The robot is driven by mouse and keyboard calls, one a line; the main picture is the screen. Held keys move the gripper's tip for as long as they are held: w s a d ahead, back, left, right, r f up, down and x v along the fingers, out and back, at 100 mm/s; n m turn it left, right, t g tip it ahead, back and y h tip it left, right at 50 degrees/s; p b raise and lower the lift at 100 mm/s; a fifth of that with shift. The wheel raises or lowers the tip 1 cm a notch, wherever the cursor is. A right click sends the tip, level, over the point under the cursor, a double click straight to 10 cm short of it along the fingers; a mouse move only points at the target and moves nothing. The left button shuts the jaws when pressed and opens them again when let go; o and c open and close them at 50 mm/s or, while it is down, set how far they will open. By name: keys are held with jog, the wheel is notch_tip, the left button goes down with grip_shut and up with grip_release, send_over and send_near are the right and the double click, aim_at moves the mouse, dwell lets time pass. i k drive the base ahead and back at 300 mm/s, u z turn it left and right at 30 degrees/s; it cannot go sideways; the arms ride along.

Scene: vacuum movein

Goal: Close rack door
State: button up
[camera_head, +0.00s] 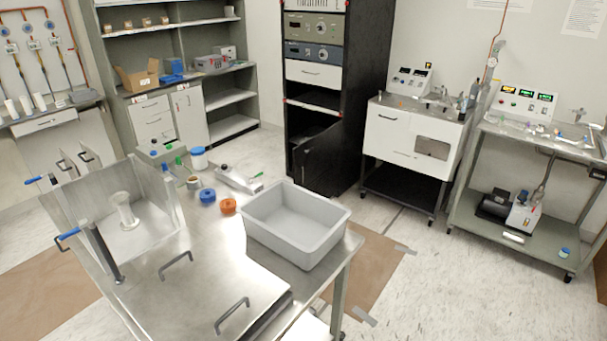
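A tall black rack (357,85) stands at the back centre, with grey instrument panels and a white drawer front in its upper part. Below the drawer is an open shelf bay. In the lowest bay, a black door (322,158) seems to stand partly open, angled out of the frame, with a dark gap at its upper left. Black on black makes its exact angle hard to tell. A small handle shows near its left edge. My gripper is not in view.
A steel table (200,262) fills the foreground, bearing a grey bin (295,247) and several small jars. A white cabinet cart (412,145) stands right of the rack, with a steel cart (500,205) farther right. Some floor is clear before the rack.

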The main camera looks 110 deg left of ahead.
aim_at(317, 172)
jog(key=u, duration=2.5)
jog(key=i, duration=2.8)
jog(key=z, duration=0.05)
